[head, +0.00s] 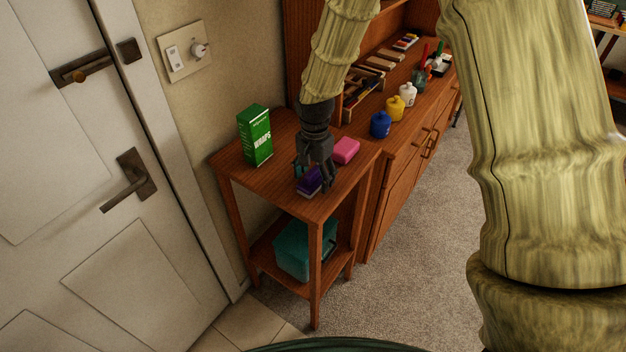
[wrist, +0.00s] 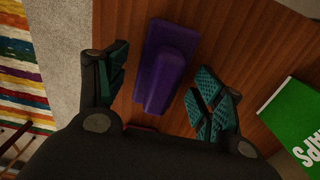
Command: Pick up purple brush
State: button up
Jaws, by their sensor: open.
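The purple brush (head: 311,179) lies on top of the small wooden table (head: 285,200), near its front edge. My gripper (head: 314,178) reaches down from above at the brush and partly hides it in the head view. In the wrist view the purple brush (wrist: 165,65) lies between the two open fingers of my gripper (wrist: 160,90), with a gap on each side. The fingers have teal pads. Whether the fingertips are level with the brush is hard to tell.
A green wraps box (head: 255,136) stands on the table to the left. A pink block (head: 346,150) lies right of my gripper. Blue (head: 381,125), yellow (head: 395,108) and white bottles (head: 408,94) stand on the cabinet beside it. A teal bin (head: 296,250) sits on the lower shelf.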

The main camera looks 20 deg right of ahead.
jog(key=c, duration=1.1)
jog(key=shift+r, duration=0.1)
